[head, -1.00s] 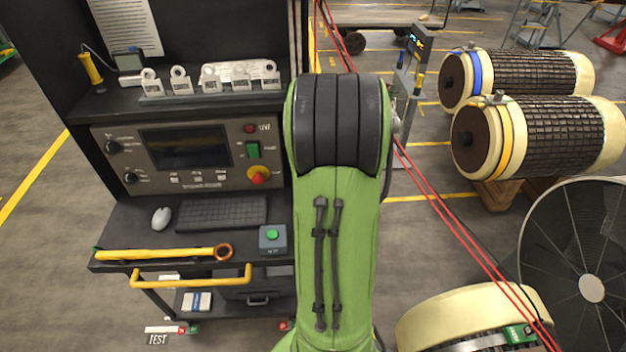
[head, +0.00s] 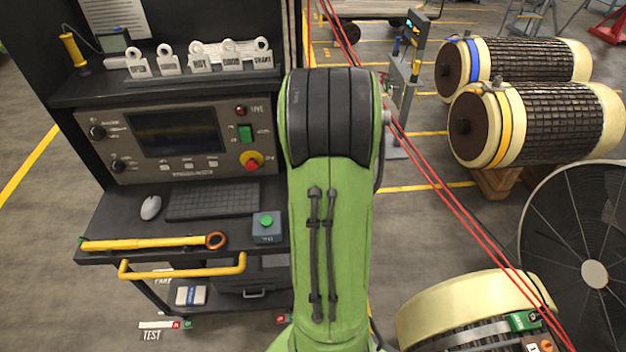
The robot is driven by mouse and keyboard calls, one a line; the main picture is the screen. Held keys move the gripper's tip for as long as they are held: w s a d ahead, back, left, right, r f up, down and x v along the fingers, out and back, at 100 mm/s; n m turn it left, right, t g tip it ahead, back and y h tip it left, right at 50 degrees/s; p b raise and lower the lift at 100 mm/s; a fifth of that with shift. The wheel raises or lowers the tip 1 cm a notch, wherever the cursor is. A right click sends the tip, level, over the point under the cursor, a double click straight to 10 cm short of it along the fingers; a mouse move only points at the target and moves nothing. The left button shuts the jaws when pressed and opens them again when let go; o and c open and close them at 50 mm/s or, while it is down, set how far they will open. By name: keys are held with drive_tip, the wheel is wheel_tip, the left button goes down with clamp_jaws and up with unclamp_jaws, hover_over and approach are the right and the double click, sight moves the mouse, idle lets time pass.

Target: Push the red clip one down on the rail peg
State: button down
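My gripper is outside the head view; only my green arm shows in the middle. Red leads (head: 456,215) run down to the lower right, passing a rotor cut off by the bottom edge (head: 470,292). On that rotor's band sit a green clip (head: 522,321) and an orange-red clip (head: 541,344), the latter partly cut off. I cannot tell whether it is the red clip one. Small red ends also show low by the console (head: 188,324), too small to identify. I cannot make out a rail peg.
A dark console (head: 195,150) with a keyboard (head: 213,200) stands left of my arm. A yellow wrench (head: 145,244) lies on its front edge. Two rotors (head: 545,125) (head: 520,62) rest at the right. A large fan (head: 585,250) stands lower right. Floor between console and rotors is partly clear.

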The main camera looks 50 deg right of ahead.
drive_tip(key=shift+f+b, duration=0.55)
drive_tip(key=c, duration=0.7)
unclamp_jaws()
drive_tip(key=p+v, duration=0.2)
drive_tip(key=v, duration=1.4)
